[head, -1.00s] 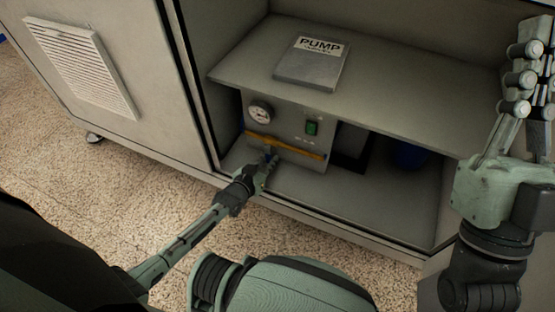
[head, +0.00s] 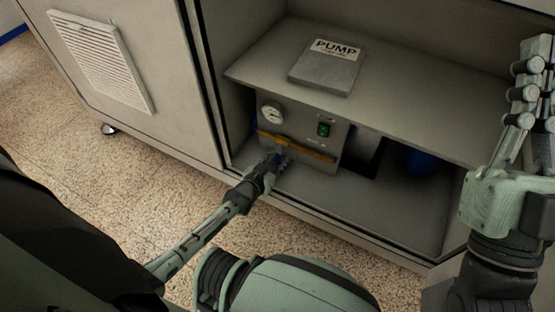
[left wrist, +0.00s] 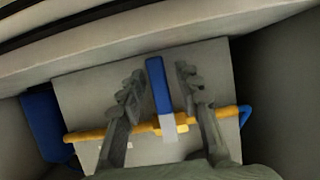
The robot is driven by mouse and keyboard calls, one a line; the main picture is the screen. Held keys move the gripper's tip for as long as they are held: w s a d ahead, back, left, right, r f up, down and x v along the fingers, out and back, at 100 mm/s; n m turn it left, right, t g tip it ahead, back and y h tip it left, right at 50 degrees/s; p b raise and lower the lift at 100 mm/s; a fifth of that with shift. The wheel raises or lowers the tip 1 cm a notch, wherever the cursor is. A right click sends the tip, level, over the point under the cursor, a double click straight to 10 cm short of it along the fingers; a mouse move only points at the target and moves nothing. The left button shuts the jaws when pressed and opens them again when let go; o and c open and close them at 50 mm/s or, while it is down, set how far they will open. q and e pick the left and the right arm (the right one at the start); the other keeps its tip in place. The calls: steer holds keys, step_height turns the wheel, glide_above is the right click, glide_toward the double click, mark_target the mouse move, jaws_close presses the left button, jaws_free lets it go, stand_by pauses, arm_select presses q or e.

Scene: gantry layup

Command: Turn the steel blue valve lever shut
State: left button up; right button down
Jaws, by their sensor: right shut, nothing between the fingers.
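The blue valve lever (left wrist: 159,86) shows in the left wrist view, standing out from a brass valve (left wrist: 173,124) on a yellow pipe. Its lower end has a pale grey part. My left gripper (left wrist: 160,76) is open, with one finger on each side of the lever and a visible gap to each. In the head view my left gripper (head: 281,152) is at the yellow pipe (head: 300,147) on the pump unit's front, and it hides most of the lever. My right gripper (head: 540,50) is shut and empty, raised at the right edge.
The pump unit, with a gauge (head: 272,113) and green switch (head: 324,129), sits under a shelf (head: 400,96) inside the cabinet. A PUMP-labelled plate (head: 327,70) lies on the shelf. Blue hoses (left wrist: 244,114) flank the pipe. A dark blue container (head: 416,160) stands further right.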

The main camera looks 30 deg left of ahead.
arm_select(q)
steer(key=v, duration=1.2)
stand_by(0.5)
